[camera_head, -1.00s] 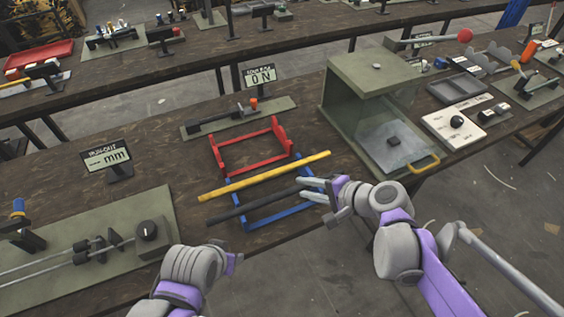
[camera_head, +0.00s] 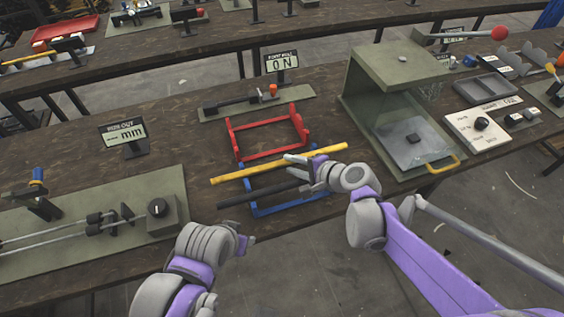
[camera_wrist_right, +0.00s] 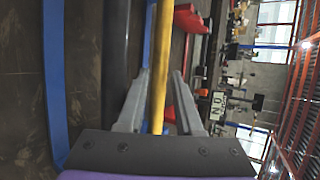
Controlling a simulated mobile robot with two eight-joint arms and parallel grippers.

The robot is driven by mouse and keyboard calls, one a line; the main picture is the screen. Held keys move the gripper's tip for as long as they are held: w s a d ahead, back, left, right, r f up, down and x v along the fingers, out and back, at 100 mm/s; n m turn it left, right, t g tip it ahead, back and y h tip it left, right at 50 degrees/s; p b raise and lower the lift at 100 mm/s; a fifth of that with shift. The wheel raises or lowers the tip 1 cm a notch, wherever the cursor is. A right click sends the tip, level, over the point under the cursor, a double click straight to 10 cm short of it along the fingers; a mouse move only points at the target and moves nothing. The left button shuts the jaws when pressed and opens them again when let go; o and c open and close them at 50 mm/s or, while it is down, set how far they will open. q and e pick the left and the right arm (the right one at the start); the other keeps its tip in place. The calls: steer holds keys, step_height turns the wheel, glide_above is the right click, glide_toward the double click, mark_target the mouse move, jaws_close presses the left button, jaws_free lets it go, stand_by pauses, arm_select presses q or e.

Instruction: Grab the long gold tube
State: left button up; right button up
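The long gold tube (camera_head: 238,174) lies slantwise across the back part of the blue rack (camera_head: 290,209), with a black tube (camera_head: 245,198) beside it on the near side. My right gripper (camera_head: 289,165) is at the tube's middle. In the right wrist view, the gold tube (camera_wrist_right: 159,60) runs between the two spread fingers of this gripper (camera_wrist_right: 161,74), closer to the left finger, with a gap on the right. My left gripper (camera_head: 244,243) is low in front of the table edge; its fingers are not clear.
A red rack (camera_head: 268,154) stands just behind the tubes. A green box-shaped guard (camera_head: 370,110) with a clear front stands to the right. A green-plated run-out gauge (camera_head: 157,210) is on the left. Bare table lies between the gauge and the racks.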

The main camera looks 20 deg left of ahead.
steer(key=shift+w+a+f, duration=0.2)
steer(key=shift+a+f, duration=0.05)
steer(key=shift+a, duration=0.05)
jaws_close()
steer(key=shift+r, duration=0.15)
